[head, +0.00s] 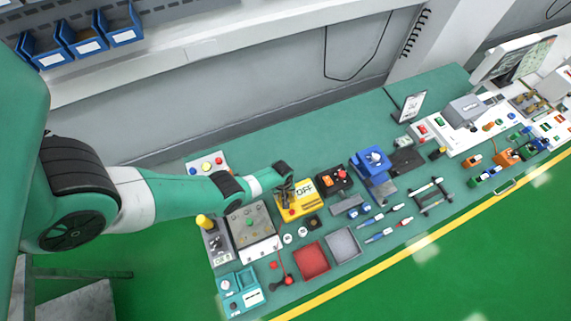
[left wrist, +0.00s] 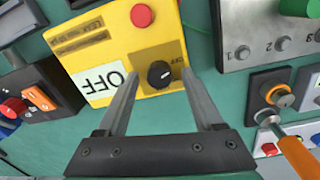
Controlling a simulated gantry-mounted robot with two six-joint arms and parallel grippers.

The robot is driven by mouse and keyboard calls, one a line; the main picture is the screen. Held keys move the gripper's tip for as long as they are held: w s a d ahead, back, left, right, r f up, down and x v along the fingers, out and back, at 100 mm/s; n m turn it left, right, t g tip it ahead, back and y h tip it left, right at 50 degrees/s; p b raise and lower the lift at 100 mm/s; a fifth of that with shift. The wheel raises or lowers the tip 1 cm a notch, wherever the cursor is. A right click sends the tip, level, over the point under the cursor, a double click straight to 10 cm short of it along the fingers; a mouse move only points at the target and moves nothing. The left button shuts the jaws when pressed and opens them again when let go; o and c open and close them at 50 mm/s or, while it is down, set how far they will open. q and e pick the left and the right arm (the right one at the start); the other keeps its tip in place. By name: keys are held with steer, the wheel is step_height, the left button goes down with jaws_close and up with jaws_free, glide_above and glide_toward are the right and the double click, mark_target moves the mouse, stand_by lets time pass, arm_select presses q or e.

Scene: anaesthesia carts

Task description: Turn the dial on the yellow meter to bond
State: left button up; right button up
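The yellow meter (head: 301,204) lies on the green bench in the head view, partly covered by my left gripper (head: 286,184). In the left wrist view the yellow meter (left wrist: 100,45) appears upside down, with a white OFF label (left wrist: 98,82), a red button (left wrist: 142,15) and a black dial (left wrist: 160,74) on a brown patch. My left gripper (left wrist: 161,82) is open, its two fingertips on either side of the dial with gaps between. Contact or height above the dial cannot be told. My right gripper is not in view.
A grey panel with numbered knobs (left wrist: 250,25) and an orange-handled tool (left wrist: 298,155) lie right in the wrist view. A dark box with a red button (left wrist: 14,108) is at left. In the head view a red tray (head: 311,261) and grey tray (head: 343,245) stand near the bench's front.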

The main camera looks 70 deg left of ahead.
arm_select(q)
jaws_close()
steer(key=shift+m, duration=0.3)
steer(key=m, duration=1.1)
steer(key=shift+w+h, duration=0.1)
steer(key=shift+h, duration=0.2)
stand_by(0.4)
steer(key=shift+o, duration=0.3)
jaws_free()
